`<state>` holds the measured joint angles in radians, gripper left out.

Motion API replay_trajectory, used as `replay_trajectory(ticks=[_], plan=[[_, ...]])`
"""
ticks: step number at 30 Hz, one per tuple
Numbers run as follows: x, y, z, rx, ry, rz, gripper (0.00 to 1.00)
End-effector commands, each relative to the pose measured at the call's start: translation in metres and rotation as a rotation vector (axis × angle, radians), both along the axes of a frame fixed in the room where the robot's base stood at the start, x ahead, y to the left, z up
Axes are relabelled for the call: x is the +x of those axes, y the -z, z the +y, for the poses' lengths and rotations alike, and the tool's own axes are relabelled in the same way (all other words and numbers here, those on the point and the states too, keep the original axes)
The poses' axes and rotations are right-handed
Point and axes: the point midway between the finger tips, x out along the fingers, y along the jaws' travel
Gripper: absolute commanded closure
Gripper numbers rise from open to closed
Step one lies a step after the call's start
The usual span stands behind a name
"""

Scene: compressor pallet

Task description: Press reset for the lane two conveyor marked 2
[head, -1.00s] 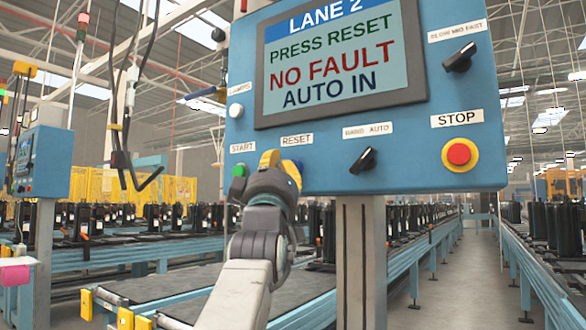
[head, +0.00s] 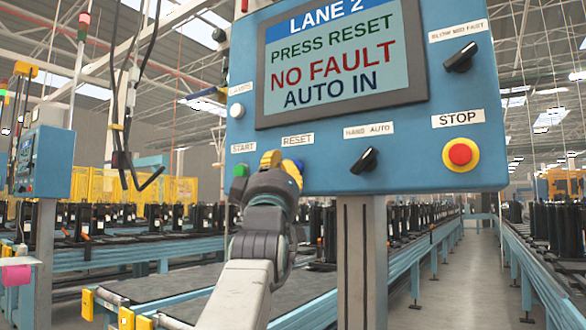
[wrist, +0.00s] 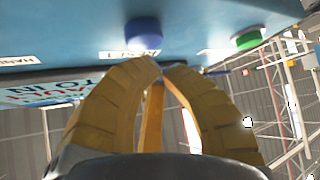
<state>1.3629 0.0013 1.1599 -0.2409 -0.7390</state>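The blue lane two control panel (head: 330,150) has a screen (head: 340,60) reading "LANE 2, PRESS RESET, NO FAULT, AUTO IN". The blue button (head: 299,164) under the RESET label (head: 298,140) is mostly hidden behind my gripper (head: 271,158) in the head view. In the wrist view this blue button (wrist: 143,33) shows whole, just beyond my yellow fingertips (wrist: 161,69). The fingers are shut with tips together, holding nothing. The tips are close to the button, slightly to its side; I cannot tell whether they touch the panel.
The green START button (head: 240,171) is left of my gripper. A HAND AUTO knob (head: 364,160) and red STOP button (head: 460,154) are to the right. Conveyors (head: 150,285) run behind the panel.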

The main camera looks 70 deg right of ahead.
Motion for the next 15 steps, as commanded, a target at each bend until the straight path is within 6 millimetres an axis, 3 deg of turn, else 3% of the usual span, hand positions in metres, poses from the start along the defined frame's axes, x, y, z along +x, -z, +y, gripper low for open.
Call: replay_trajectory(ticks=[15], plan=[[-0.0016, -0.0001, -0.0082, 0.001, 0.004, -0.003, 1.0]])
